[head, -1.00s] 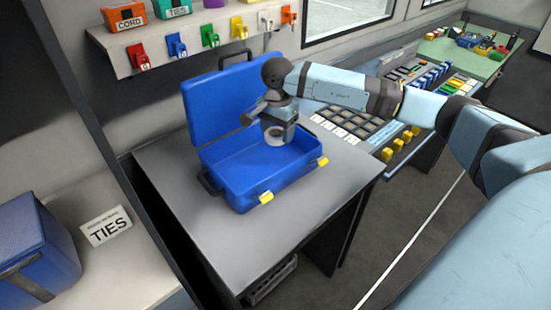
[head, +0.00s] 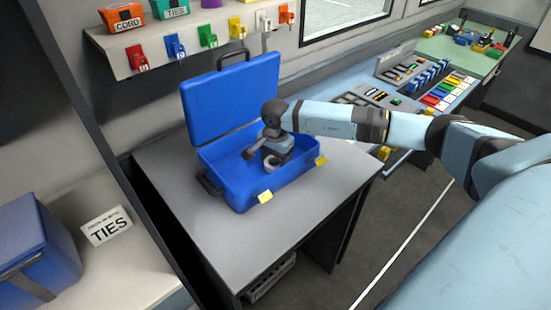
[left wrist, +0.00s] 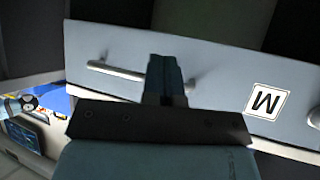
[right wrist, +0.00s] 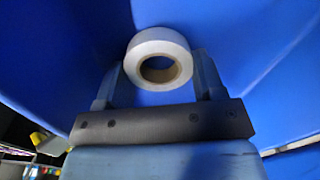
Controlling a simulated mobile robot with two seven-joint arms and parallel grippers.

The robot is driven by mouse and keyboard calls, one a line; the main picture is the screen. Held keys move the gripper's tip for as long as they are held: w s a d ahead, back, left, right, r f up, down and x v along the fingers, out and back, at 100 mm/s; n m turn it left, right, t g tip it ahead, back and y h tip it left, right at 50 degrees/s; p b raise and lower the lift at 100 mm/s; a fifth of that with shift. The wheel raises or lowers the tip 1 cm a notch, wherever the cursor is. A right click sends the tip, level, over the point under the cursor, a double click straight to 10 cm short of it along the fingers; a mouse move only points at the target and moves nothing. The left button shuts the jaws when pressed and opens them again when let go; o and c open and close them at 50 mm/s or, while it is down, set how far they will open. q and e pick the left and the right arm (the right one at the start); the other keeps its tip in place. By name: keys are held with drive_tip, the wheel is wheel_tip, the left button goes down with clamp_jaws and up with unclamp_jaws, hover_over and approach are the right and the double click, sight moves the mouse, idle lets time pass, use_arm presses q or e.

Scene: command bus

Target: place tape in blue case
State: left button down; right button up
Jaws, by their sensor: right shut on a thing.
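The blue case (head: 222,183) stands open on a grey table, its lid (head: 232,100) raised at the back. My right gripper (head: 270,160) is down inside the case. It is shut on a roll of white tape (right wrist: 160,48), which sits between the two fingers in the right wrist view, with blue case walls around it. In the head view the tape (head: 271,163) shows small under the gripper. My left gripper (left wrist: 165,75) shows only in the left wrist view, its fingers close together with nothing seen between them, in front of a grey panel.
The grey table (head: 185,215) has free room left and in front of the case. A shelf with coloured bins (head: 122,17) and hooks is on the wall behind. A control console (head: 405,90) stands right. A blue bin (head: 35,250) and TIES sign (head: 106,226) are at left.

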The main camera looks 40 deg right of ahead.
drive_tip(key=shift+f, duration=0.15)
drive_tip(key=o, duration=0.9)
drive_tip(key=shift+r, duration=0.6)
wheel_tip(320, 180, up, 11)
drive_tip(key=shift+b, duration=0.45)
drive_tip(key=shift+r, duration=0.1)
